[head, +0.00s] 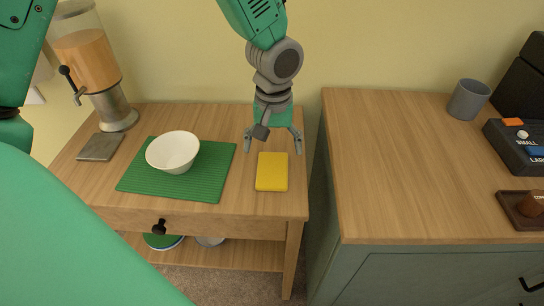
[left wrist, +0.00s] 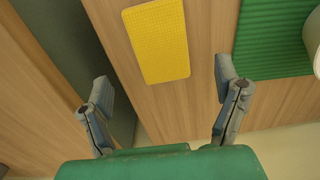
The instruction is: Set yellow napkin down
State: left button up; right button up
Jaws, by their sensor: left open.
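The yellow napkin (head: 272,171) lies flat on the right part of the small wooden table (head: 226,216), close to its right edge. My left gripper (head: 272,146) is open and empty just behind the napkin, towards the wall, with its fingers spread. In the left wrist view the napkin (left wrist: 157,42) lies beyond and between the two open fingertips (left wrist: 160,85), not touching them. My right gripper is not in view.
A green ribbed mat (head: 140,181) with a white bowl (head: 173,152) is left of the napkin. A drink dispenser (head: 95,70) and a grey coaster (head: 100,147) stand further left. A wooden-topped cabinet (head: 400,170) with a grey cup (head: 468,99) is to the right, across a narrow gap.

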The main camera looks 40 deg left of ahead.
aim_at(272, 168)
pick_arm(q)
jog(key=shift+a+r+p, duration=0.15)
jog(key=shift+r+p, duration=0.3)
jog(key=shift+r, duration=2)
